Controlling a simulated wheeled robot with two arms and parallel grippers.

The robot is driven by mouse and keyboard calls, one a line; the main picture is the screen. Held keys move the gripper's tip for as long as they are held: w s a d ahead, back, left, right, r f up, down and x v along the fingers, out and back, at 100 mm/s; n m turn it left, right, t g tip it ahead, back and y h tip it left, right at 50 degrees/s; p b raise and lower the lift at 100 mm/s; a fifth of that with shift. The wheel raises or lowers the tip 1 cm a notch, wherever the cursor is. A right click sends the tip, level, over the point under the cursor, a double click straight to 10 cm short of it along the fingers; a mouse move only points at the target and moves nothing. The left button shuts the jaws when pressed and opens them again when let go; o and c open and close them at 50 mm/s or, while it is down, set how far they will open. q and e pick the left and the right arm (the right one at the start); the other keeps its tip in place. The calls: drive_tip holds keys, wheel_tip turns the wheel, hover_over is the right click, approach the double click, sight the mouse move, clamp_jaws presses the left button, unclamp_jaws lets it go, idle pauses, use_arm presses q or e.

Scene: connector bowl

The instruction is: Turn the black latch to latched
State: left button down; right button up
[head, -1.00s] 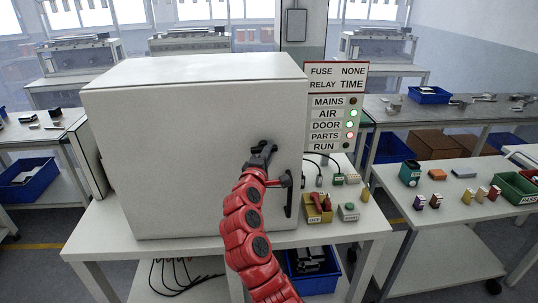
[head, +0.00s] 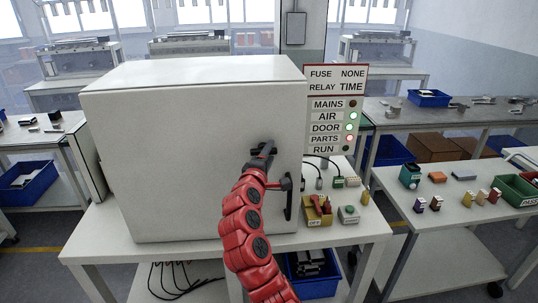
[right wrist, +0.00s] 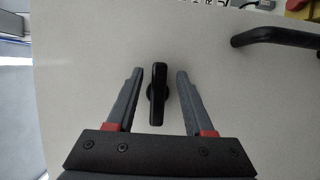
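The black latch (head: 268,147) is on the white cabinet's door (head: 175,160), near its right side. In the right wrist view the latch (right wrist: 157,93) is a black bar on a round base, its long side running along the fingers. My right gripper (head: 261,158) is at the latch and partly hides it in the head view. In the right wrist view my right gripper (right wrist: 156,90) is open, with one finger on each side of the latch. Gaps show between both fingers and the latch. My left gripper is not in view.
A black door handle (head: 288,198) is just below and right of the latch. It also shows in the right wrist view (right wrist: 280,37). A status board (head: 336,108) stands behind the cabinet, with AIR and DOOR lit green and PARTS red. A yellow switch box (head: 318,216) sits right of the cabinet.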

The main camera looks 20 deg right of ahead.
drive_tip(key=b+v, duration=0.4)
drive_tip(key=v, duration=1.3)
drive_tip(key=shift+s+b, duration=0.2)
drive_tip(key=shift+b, duration=0.1)
drive_tip(key=shift+a+r, duration=0.1)
drive_tip(key=shift+a, duration=0.05)
